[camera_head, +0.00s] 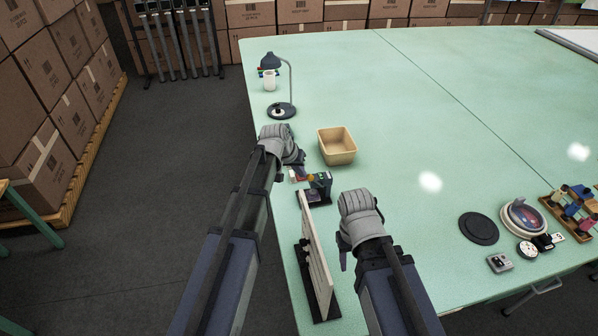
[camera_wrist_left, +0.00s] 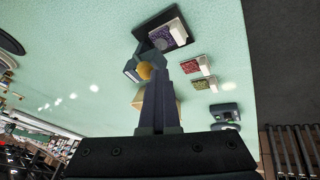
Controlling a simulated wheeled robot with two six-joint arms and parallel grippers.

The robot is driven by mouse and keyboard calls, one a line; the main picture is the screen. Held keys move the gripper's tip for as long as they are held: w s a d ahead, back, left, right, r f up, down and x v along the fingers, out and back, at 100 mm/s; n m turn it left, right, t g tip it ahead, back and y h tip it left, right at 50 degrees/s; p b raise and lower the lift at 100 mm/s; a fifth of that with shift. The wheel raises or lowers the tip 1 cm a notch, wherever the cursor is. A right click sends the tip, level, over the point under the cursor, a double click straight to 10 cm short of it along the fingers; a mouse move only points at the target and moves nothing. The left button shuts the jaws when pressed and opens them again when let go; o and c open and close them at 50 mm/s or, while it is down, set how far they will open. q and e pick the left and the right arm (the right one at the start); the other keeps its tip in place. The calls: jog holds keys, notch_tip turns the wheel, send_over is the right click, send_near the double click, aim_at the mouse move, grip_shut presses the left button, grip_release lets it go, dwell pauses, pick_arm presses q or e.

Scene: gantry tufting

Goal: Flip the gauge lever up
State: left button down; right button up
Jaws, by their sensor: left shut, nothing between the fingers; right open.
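A small dark device (camera_head: 318,187) with a purple pad and a yellow knob stands near the table's left edge. It looks like the gauge, but its lever cannot be clearly told apart. In the left wrist view, the device's purple pad (camera_wrist_left: 170,36) and yellow knob (camera_wrist_left: 145,70) show just beyond my left fingertips. My left gripper (camera_head: 296,168) is shut and empty, close beside the device on its far left side; its dark fingers (camera_wrist_left: 158,88) fill the middle of the wrist view. Contact cannot be told. My right gripper (camera_head: 344,252) is open and empty, nearer the front.
A tan bin (camera_head: 337,158) and a desk lamp (camera_head: 281,110) stand behind. Small red and green swatches (camera_wrist_left: 203,84) lie beside the device. An upright pale panel (camera_head: 317,255) stands between my arms. A black disc (camera_head: 479,228) lies at right. The table's middle is clear.

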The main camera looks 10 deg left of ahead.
pick_arm(q)
jog(key=shift+r, duration=0.15)
pick_arm(e)
jog(key=shift+r, duration=0.15)
pick_arm(q)
jog(key=shift+r+p, duration=0.65)
jog(key=shift+p, duration=0.2)
pick_arm(e)
jog(key=shift+r, duration=0.65)
